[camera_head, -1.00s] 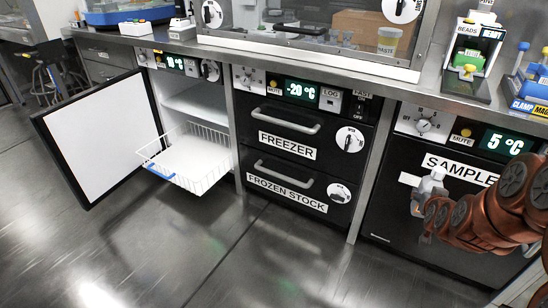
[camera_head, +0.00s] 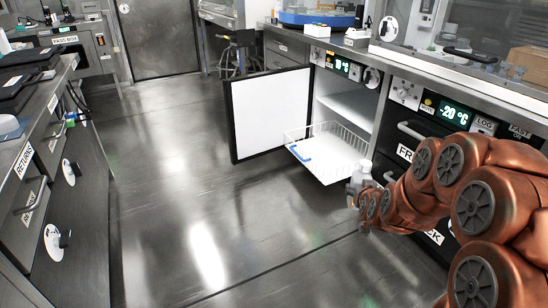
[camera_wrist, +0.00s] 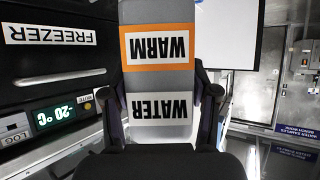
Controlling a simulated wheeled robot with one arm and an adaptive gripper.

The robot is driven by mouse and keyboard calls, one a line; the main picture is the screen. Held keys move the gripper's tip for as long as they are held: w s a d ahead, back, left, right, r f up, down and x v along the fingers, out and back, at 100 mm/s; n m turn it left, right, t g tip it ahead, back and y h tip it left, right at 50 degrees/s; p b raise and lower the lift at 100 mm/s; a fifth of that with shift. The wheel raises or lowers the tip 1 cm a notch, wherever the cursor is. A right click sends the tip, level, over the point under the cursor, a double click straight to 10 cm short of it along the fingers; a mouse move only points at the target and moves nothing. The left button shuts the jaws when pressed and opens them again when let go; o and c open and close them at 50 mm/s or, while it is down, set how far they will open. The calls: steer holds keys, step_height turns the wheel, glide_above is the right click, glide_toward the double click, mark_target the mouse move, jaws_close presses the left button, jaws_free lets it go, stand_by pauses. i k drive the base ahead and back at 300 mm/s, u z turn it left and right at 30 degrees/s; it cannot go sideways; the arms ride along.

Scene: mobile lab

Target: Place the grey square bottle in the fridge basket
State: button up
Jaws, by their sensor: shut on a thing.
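The grey square bottle (camera_wrist: 158,82) fills the middle of the wrist view, upside down in that picture, with an orange-edged WARM label and a WATER label. My gripper (camera_wrist: 160,108) is shut on it, one finger on each side. In the head view the bottle (camera_head: 366,170) shows small at the end of my orange-brown arm, which hides part of my gripper. The white wire fridge basket (camera_head: 329,152) is pulled out of the open fridge (camera_head: 346,103), just left of the bottle in the picture. A blue tag is on its front rim. The basket looks empty.
The fridge door (camera_head: 270,113) stands wide open to the left of the basket. The freezer drawers (camera_head: 407,130) are on the right, behind my arm. A RETURNS bench (camera_head: 40,130) runs along the left. The floor between is clear.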

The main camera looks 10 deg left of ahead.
mark_target(319, 159)
steer(key=u, duration=0.25)
steer(key=i, duration=2.4)
steer(key=u, duration=0.9)
